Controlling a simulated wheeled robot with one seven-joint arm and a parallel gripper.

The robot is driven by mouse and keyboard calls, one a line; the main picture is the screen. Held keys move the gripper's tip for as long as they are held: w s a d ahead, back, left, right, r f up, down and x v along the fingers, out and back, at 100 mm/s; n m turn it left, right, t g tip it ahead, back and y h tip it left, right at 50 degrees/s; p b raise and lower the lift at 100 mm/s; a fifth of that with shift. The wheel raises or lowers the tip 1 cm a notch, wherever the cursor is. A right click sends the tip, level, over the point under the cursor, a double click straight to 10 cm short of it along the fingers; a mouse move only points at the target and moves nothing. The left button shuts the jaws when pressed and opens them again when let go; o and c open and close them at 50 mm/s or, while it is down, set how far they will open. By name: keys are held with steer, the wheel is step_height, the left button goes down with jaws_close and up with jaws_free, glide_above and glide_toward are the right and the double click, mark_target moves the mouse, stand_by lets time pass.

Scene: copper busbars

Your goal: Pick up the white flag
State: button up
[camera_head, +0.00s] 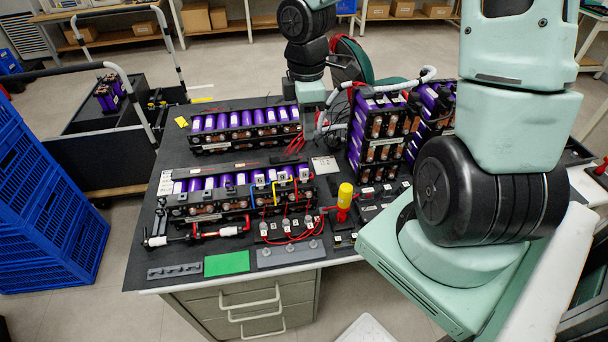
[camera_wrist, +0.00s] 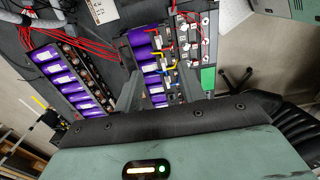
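Several small white tags with dark marks, such as one white tag (camera_head: 259,180), stand on the near purple-cell battery pack (camera_head: 205,206); I cannot tell which, if any, is the white flag. The same pack shows in the wrist view (camera_wrist: 146,58), with a yellow bent piece (camera_head: 276,192) on it.
A second purple pack (camera_head: 245,130) lies behind, and upright packs (camera_head: 382,130) stand to the right. A yellow-topped post (camera_head: 345,196), red wires, a green mat (camera_head: 227,263) and a grey strip (camera_head: 290,253) lie near the front edge. Blue crates (camera_head: 45,205) stand left of the table.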

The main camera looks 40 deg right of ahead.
steer(key=b, duration=0.3)
glide_toward(304, 170)
step_height(304, 170, down, 5)
steer(key=shift+s+d+f, duration=0.1)
steer(key=shift+s, duration=0.05)
steer(key=f, duration=0.3)
steer(key=f+b, duration=0.1)
steer(key=f, duration=0.1)
steer(key=shift+w, duration=0.25)
jaws_close()
